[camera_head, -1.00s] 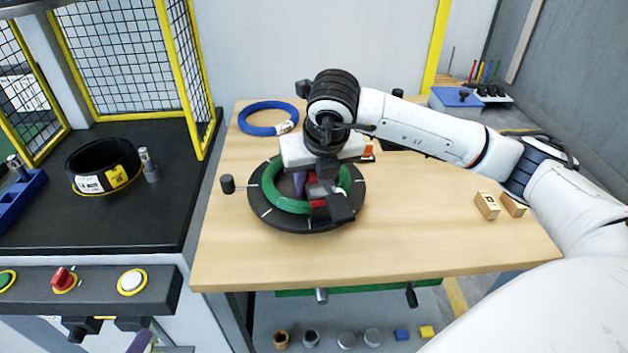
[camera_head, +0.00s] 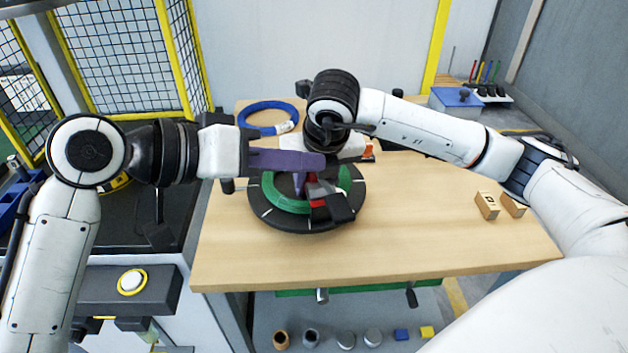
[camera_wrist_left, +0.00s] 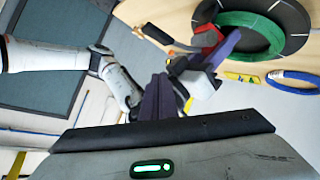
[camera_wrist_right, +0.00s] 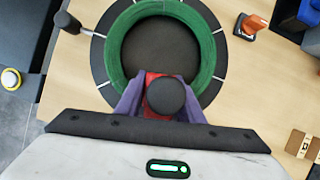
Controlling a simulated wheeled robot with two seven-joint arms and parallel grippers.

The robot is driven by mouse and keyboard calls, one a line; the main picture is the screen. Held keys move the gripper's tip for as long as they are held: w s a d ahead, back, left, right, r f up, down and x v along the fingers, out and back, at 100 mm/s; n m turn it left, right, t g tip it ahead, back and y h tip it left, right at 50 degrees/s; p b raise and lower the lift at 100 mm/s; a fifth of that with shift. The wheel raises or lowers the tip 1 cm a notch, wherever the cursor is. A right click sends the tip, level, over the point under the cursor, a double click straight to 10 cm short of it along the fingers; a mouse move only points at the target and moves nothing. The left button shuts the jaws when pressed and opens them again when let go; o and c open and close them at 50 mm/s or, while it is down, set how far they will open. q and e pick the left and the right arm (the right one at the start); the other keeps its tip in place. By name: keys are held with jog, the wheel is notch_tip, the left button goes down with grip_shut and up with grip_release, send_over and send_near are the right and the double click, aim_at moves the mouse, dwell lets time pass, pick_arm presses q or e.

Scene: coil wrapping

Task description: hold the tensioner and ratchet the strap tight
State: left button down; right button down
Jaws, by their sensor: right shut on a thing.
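The green coil (camera_head: 280,197) lies flat on the round black turntable (camera_head: 285,222). The red and black tensioner (camera_head: 335,205) is at the coil's near right side. My right gripper (camera_wrist_right: 160,98) is shut on the tensioner, with a purple finger on either side of its red body. My left gripper (camera_head: 318,162) reaches in from the left above the coil, its purple fingers together and apparently empty. In the left wrist view its fingers (camera_wrist_left: 160,97) are close to the tensioner and my right gripper; contact cannot be told. The strap cannot be made out clearly.
A blue coil (camera_head: 268,117) lies at the table's back left. Small wooden blocks (camera_head: 487,205) lie on the right. An orange-and-black item (camera_wrist_right: 251,26) stands beside the turntable. The table's front (camera_head: 350,258) is clear.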

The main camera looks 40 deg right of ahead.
aim_at(347, 206)
pick_arm(q)
jog(key=s+d+r+m+y, duration=0.3)
jog(key=s+m+y, duration=0.1)
jog(key=m+y, duration=0.2)
jog(key=shift+t, duration=0.4)
jog(key=shift+s+d+f, duration=0.1)
jog(key=shift+f, duration=3.8)
